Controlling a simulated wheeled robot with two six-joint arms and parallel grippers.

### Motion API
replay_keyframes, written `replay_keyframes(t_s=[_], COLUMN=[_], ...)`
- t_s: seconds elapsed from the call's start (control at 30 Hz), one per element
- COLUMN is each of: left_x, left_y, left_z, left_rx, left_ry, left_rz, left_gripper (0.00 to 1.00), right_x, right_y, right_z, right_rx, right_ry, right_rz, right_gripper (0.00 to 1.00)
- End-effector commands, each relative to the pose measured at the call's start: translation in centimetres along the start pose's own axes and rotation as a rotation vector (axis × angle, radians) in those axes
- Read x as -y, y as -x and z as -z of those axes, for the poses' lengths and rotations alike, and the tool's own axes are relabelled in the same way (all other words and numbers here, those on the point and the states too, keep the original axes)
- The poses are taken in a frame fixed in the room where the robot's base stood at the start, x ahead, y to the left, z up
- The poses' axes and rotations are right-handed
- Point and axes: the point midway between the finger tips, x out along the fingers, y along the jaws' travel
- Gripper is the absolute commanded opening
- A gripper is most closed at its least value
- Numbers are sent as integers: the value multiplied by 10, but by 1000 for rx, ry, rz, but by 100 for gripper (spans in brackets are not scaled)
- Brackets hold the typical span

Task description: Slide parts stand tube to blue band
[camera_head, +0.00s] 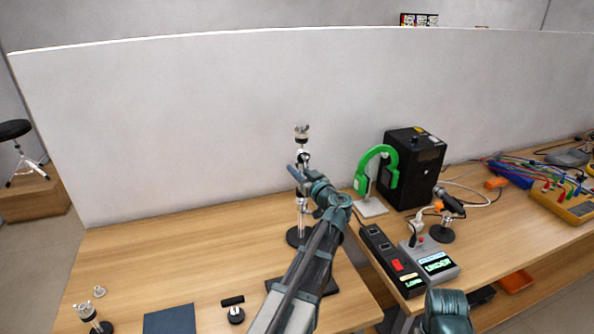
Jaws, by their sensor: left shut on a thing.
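A chrome stand (302,213) with a round black base (297,238) stands upright on the wooden table near the grey partition. Its slim tube rises to a clamp-like metal head (302,134). My left gripper (298,174) reaches up from the bottom of the view and is shut on the stand's tube, below the head. The gripper and wrist hide part of the tube. I cannot make out a blue band on it. My right gripper is out of view; only a teal part of my right arm shows at the bottom.
Green headphones (377,170) on a stand, a black speaker box (414,165), a microphone (446,215) and two display boxes (392,262) crowd the right. A dark blue mat (170,321), a small black part (234,308) and a short stand (92,318) lie front left. The left-middle table is clear.

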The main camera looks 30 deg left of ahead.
Motion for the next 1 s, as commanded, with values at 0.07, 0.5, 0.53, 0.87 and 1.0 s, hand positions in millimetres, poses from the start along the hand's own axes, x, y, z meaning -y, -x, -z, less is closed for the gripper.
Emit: replay_keyframes(t_s=[0.07, 0.5, 0.53, 0.87, 1.0], left_x=[0, 0, 0, 1, 1], left_y=[0, 0, 0, 34, 66], left_z=[2, 2, 2, 2, 1], left_rx=[-1, -1, -1, -1, -1], left_ry=[0, 0, 0, 0, 0], left_rz=[0, 0, 0, -4, -5], left_gripper=[0, 56, 56, 56, 56], right_x=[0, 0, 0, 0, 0], right_y=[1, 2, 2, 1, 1], right_z=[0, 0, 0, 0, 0], right_rx=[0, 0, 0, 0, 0], right_ry=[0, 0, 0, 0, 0], right_rz=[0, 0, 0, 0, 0], right_gripper=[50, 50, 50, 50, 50])
